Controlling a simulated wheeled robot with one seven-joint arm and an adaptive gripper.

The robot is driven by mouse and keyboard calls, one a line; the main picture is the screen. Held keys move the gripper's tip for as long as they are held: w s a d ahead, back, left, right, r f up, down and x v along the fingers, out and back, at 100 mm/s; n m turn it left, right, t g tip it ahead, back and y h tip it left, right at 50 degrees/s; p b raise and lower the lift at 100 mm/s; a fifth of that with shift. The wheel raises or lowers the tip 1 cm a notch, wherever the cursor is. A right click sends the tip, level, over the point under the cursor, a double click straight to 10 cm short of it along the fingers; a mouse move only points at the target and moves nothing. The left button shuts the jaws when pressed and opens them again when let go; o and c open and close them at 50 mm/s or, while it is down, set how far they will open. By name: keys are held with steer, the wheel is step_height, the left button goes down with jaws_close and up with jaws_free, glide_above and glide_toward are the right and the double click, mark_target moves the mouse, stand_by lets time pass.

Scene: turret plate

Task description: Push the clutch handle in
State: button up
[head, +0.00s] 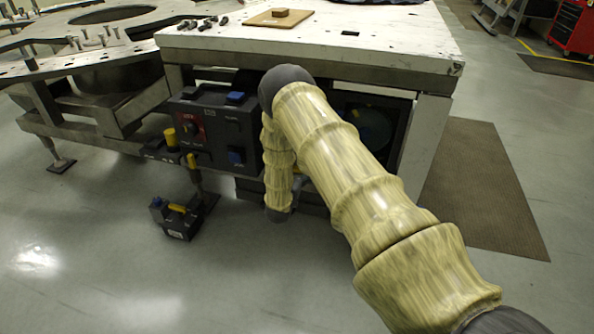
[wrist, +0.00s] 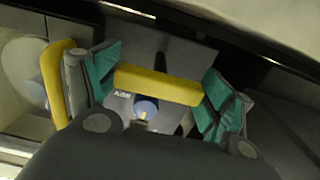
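In the wrist view my gripper (wrist: 160,92) is open, with its two teal-padded fingers wide apart. A yellow bar-shaped handle (wrist: 160,85) lies across the gap between the fingers; I cannot tell whether they touch it. A second yellow piece (wrist: 56,84) stands beside the left finger. A blue round knob (wrist: 146,107) on a grey face shows just below the bar. In the head view my gripper is hidden behind my arm. No label marks which yellow part is the clutch handle.
The white turret plate table (head: 330,50) overhangs the control box, with bolts and a wooden board (head: 278,17) on top. A small dark unit with a yellow handle (head: 177,208) sits low at the left. Floor in front is clear. A brown mat (head: 480,185) lies at right.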

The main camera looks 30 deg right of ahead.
steer(key=c, duration=0.8)
steer(key=b+x, duration=0.1)
steer(key=x, duration=0.2)
steer(key=shift+w+d, duration=0.3)
steer(key=o, duration=1.5)
steer(key=shift+d, duration=0.1)
steer(key=shift+c, duration=0.2)
steer(key=v, duration=1.2)
